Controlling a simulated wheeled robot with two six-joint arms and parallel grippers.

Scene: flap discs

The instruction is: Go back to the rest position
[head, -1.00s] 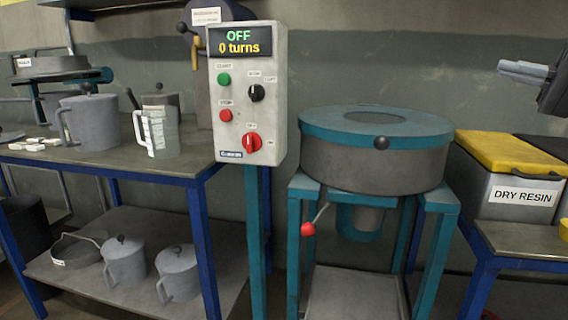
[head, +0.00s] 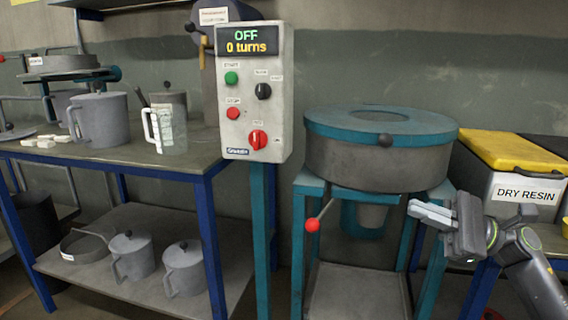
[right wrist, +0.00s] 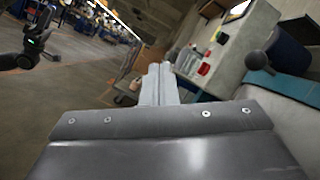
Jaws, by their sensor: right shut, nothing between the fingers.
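My right gripper (head: 430,213) is at the lower right of the head view, in front of the right legs of the teal mixer stand. Its light grey fingers are shut together with nothing between them. In the right wrist view the shut fingers (right wrist: 159,85) point away over the floor. My left gripper is not in the head view; a dark arm part shows at the top left of the right wrist view, but no fingers can be made out there.
A round mixer (head: 380,150) with a teal lid stands beside the control box (head: 252,90), which reads OFF, 0 turns. A DRY RESIN bin (head: 520,190) is close to my right arm. A bench (head: 110,155) with jugs is at left.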

